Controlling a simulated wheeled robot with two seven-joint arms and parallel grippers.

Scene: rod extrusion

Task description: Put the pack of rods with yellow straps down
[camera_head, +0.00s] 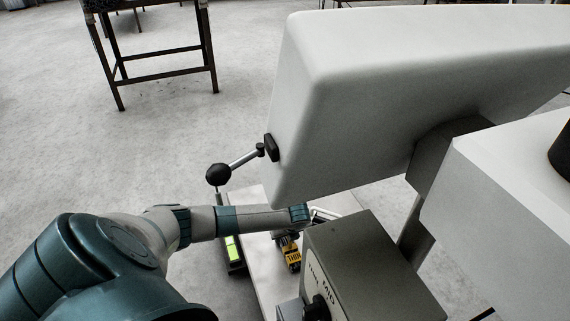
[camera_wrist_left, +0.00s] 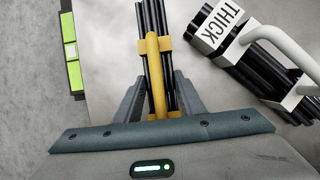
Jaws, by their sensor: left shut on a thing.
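The pack of rods with yellow straps (camera_wrist_left: 152,45) is a bundle of thin dark rods. Its yellow holder shows in the head view (camera_head: 292,256), with lettering that seems to read THIN. My left gripper (camera_wrist_left: 158,82) is shut on the pack, with a grey finger on each side of it. In the head view the left gripper (camera_head: 287,240) is partly hidden under my wrist. The pack is over a pale tabletop (camera_head: 265,275); I cannot tell whether it touches it. My right gripper is out of view.
A pack of thick rods with white straps and a handle (camera_wrist_left: 240,45) lies to the right of the held pack. A green-marked black bar (camera_head: 232,250) lines the table's left edge. A grey machine box (camera_head: 365,265) stands close right, and a big white housing (camera_head: 400,90) overhangs.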

